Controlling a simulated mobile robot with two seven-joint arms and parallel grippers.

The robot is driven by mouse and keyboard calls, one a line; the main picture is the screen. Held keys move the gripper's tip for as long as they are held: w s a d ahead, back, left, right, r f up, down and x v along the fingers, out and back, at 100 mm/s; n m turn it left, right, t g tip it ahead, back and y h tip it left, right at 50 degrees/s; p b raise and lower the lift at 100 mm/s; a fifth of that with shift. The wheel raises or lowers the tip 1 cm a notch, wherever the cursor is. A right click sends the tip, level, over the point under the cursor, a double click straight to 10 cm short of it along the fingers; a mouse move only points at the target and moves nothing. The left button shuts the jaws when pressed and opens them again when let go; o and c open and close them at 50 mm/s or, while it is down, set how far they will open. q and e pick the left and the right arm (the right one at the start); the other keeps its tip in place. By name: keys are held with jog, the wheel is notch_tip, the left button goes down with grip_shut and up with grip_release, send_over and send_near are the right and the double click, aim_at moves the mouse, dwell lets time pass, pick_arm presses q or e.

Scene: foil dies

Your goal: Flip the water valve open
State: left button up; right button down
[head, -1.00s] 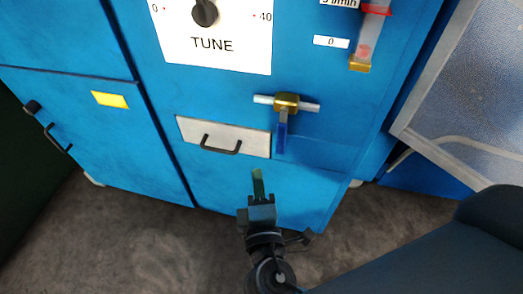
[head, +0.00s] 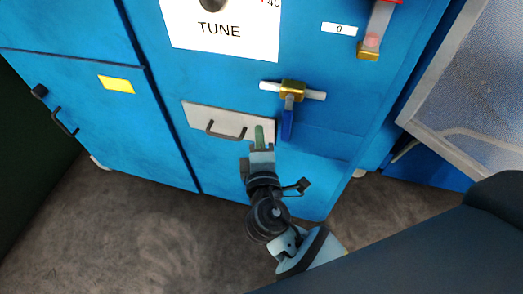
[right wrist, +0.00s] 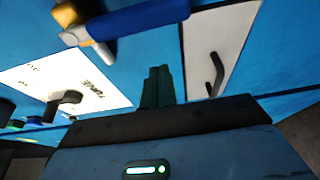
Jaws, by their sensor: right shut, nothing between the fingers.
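The water valve is a brass body (head: 292,90) on a short white horizontal pipe, on the front of the blue cabinet. Its blue lever (head: 288,124) hangs straight down, across the pipe. In the right wrist view the blue lever (right wrist: 140,17) shows large at the top, with the brass body (right wrist: 72,12) at its left end. My right gripper (head: 259,136) is shut and empty, just left of the lever's lower end and in front of the white drawer plate; its fingertips also show in the right wrist view (right wrist: 157,75). No contact with the lever shows. My left gripper is not in view.
A white drawer plate (head: 199,115) with a dark handle is left of the lever. A flow tube (head: 376,30) with a brass base is above right. A white TUNE panel (head: 230,42) is above left. A grey mesh panel (head: 470,95) stands at the right.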

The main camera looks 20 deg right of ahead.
aim_at(286, 126)
jog(key=shift+s+d+p, duration=0.1)
jog(key=shift+d+p, duration=0.3)
jog(key=shift+d, duration=1.55)
